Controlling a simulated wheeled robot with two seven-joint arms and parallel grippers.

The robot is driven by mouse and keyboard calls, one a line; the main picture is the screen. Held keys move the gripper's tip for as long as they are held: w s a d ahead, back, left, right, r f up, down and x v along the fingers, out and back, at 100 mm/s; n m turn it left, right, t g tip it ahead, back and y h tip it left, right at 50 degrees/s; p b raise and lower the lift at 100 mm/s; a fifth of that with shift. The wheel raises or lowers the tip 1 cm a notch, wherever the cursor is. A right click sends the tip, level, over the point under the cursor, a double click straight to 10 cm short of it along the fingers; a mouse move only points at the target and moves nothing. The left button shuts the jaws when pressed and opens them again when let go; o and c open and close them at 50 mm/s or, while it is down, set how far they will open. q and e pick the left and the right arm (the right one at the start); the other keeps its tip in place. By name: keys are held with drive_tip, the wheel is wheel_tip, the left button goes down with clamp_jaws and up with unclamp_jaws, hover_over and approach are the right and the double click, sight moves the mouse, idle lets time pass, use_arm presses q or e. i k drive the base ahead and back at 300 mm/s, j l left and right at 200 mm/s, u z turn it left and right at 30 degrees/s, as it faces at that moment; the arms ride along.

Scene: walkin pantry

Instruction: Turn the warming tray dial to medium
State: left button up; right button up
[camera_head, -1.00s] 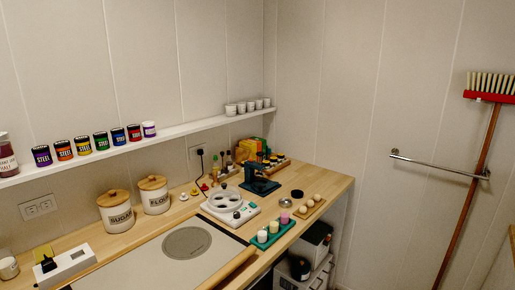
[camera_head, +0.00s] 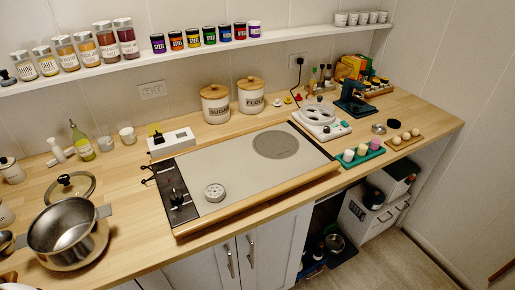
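The warming tray (camera_head: 225,165) is a wide, flat, pale slab with a wooden front edge, lying on the counter in the middle of the head view. A black control panel (camera_head: 180,213) runs along its left end. A dark knob, the dial (camera_head: 176,197), sits on this panel; its markings and setting are too small to read. A round white-faced gauge (camera_head: 214,192) lies on the tray near the panel. A grey disc (camera_head: 275,145) shows on the tray's right part. Neither of my grippers is in view.
A steel pot (camera_head: 68,235) and a glass lid (camera_head: 70,188) stand left of the tray. A white box (camera_head: 171,142) and the sugar (camera_head: 215,104) and flour (camera_head: 251,95) canisters stand behind it. A green egg-cup tray (camera_head: 360,155) is to the right.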

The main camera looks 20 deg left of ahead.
sight(176, 198)
drive_tip(key=u, duration=1.4)
